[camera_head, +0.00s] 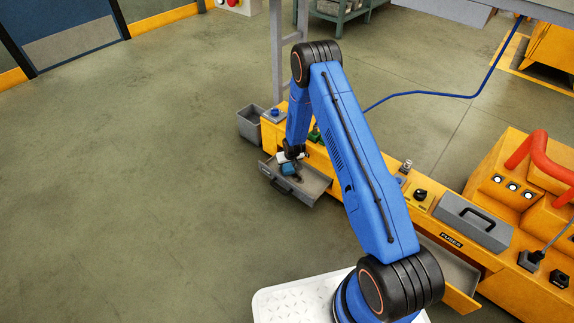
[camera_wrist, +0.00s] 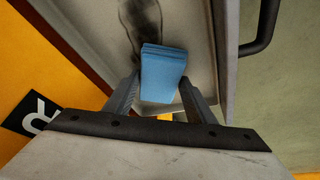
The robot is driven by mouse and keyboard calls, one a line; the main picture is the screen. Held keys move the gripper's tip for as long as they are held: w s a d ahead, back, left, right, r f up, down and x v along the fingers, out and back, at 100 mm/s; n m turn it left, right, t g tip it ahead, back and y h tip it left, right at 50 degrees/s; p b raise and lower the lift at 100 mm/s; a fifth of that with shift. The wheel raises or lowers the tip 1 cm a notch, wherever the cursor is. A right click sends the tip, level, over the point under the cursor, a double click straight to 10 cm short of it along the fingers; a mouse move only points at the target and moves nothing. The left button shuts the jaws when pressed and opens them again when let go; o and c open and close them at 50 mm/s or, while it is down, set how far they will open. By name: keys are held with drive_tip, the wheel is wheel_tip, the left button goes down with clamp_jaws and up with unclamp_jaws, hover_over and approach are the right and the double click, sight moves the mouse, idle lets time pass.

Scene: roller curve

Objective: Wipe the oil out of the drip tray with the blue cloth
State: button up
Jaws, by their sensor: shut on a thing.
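In the wrist view, my gripper (camera_wrist: 158,98) is shut on the blue cloth (camera_wrist: 163,70), a folded pad held between the two fingers. The cloth is over the inside of the grey drip tray (camera_wrist: 202,50); I cannot tell whether it touches the bottom. A dark oil smear (camera_wrist: 142,22) lies on the tray bottom just beyond the cloth. In the head view, my gripper (camera_head: 290,161) and the cloth (camera_head: 289,169) are at the pulled-out drip tray (camera_head: 312,187), low on the yellow machine.
A grey open bin (camera_head: 250,124) stands behind the tray. The yellow machine bed (camera_head: 350,171) runs along the tray's right, with a grey lidded box (camera_head: 472,221) on it. A black handle (camera_wrist: 264,28) sticks out from the tray front. The floor at left is clear.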

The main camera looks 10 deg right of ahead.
sight(292, 168)
drive_tip(key=shift+f, duration=0.3)
drive_tip(key=shift+s+d+r, duration=0.1)
drive_tip(key=shift+s+d, duration=0.4)
drive_tip(key=shift+s, duration=0.2)
drive_tip(key=shift+s+d+r, duration=0.1)
drive_tip(key=shift+s+d, duration=0.4)
drive_tip(key=shift+s, duration=0.15)
drive_tip(key=shift+s+d+f, duration=0.15)
drive_tip(key=shift+s+d, duration=0.4)
drive_tip(key=shift+s, duration=0.2)
drive_tip(key=shift+s+d+f, duration=0.1)
drive_tip(key=shift+s+d, duration=0.4)
drive_tip(key=shift+s, duration=0.25)
drive_tip(key=shift+s+d+r, duration=0.1)
drive_tip(key=shift+s+d, duration=0.9)
drive_tip(key=shift+s, duration=0.3)
drive_tip(key=shift+s+d, duration=0.5)
drive_tip(key=shift+s, duration=0.25)
drive_tip(key=shift+s+d, duration=0.5)
drive_tip(key=shift+s, duration=0.2)
